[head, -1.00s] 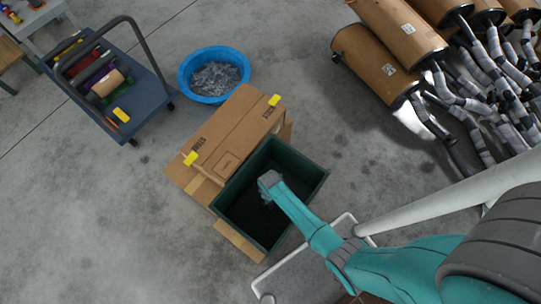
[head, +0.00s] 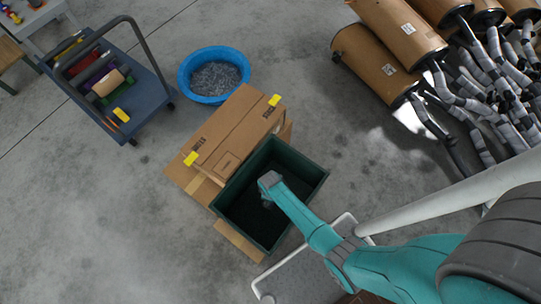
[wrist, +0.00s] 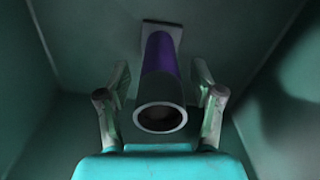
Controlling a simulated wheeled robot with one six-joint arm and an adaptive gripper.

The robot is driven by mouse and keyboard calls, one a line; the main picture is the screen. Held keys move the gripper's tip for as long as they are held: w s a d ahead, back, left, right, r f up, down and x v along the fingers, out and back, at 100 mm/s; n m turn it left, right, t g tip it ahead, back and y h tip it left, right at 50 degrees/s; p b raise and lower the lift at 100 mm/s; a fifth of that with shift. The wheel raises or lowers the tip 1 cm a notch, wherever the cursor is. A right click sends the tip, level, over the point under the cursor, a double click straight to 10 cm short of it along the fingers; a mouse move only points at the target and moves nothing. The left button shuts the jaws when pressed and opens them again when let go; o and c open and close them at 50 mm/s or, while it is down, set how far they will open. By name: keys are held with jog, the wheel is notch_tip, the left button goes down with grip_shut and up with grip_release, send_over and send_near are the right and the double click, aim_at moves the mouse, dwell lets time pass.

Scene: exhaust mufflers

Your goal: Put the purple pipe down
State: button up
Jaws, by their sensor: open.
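The purple pipe (wrist: 160,58) shows in the wrist view inside the dark green bin. Its open grey round end faces the camera and a grey flange is at its far end. My gripper (wrist: 160,88) is open, with one finger on each side of the pipe and a visible gap on both sides. In the head view my gripper (head: 267,202) is down inside the green bin (head: 311,192). The pipe is hidden there by my arm and the bin's shadow. I cannot tell exactly how the pipe rests on the bin floor.
A cardboard box (head: 230,132) with yellow tabs stands against the bin. A blue tub (head: 213,75) of metal bits is behind it. A blue cart (head: 112,85) holds coloured items at upper left. Brown mufflers (head: 375,62) and grey pipes lie at right. Floor at left is clear.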

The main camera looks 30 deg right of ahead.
notch_tip(320, 180, up, 12)
dwell(0.6)
jog(key=shift+s+f, duration=0.1)
jog(key=shift+s, duration=0.2)
jog(key=s+r+m+t, duration=0.1)
jog(key=s+r+t, duration=0.1)
jog(key=s+r, duration=0.1)
jog(key=s+r+m+t, duration=0.1)
jog(key=s+r+t, duration=0.2)
jog(key=s, duration=0.3)
jog(key=s+r+t, duration=0.2)
jog(key=s+r, duration=0.2)
jog(key=shift+s+d+m, duration=0.2)
jog(key=shift+d+m, duration=0.1)
jog(key=shift+m, duration=0.1)
jog(key=s+r+m+t, duration=0.1)
jog(key=s+r+t, duration=0.3)
jog(key=r, duration=1.1)
jog(key=s+r+m+t, duration=0.2)
jog(key=s+r+t, duration=0.2)
jog(key=r, duration=1.1)
jog(key=shift+s+d, duration=0.15)
jog(key=shift+s, duration=0.1)
